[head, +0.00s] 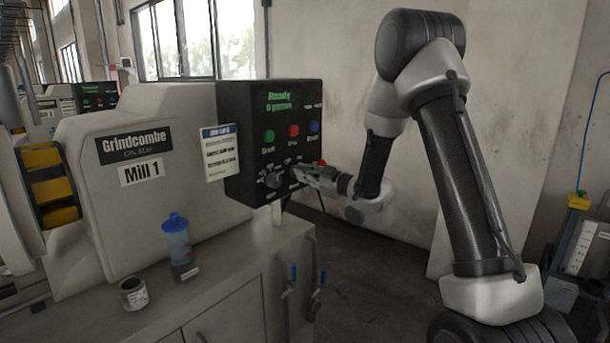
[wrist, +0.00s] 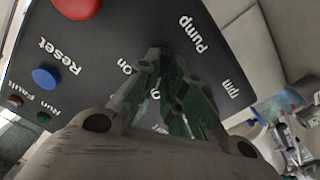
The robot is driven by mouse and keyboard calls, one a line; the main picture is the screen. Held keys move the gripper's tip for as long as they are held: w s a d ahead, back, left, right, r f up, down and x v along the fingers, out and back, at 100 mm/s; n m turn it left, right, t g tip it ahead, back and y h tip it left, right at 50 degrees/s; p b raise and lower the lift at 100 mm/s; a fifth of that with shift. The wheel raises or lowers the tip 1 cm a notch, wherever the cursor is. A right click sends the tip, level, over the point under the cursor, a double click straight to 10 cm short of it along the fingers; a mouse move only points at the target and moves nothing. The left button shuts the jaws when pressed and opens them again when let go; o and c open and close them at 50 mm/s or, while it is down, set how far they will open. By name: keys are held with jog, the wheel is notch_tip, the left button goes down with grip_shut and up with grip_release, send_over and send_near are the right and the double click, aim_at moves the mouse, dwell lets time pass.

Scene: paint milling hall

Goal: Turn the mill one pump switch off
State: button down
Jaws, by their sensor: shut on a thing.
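The mill one control box (head: 262,215) is a black panel beside the machine marked Mill 1. Green, red and blue buttons cross its middle, with dark knobs below. My gripper (head: 308,173) reaches the lower right of the panel from the right. In the wrist view my gripper (wrist: 166,72) has its green-grey fingers closed together against the panel face, near the printed words Pump and On. It is shut on the pump switch, which the fingers hide, so its setting cannot be read.
The blue Reset button (wrist: 46,78) and a large red button (wrist: 78,6) lie near my fingers. A dark knob (head: 272,180) sits left of my gripper.

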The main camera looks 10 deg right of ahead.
jog(key=c, duration=1.5)
grip_release()
jog(key=v, duration=1.2)
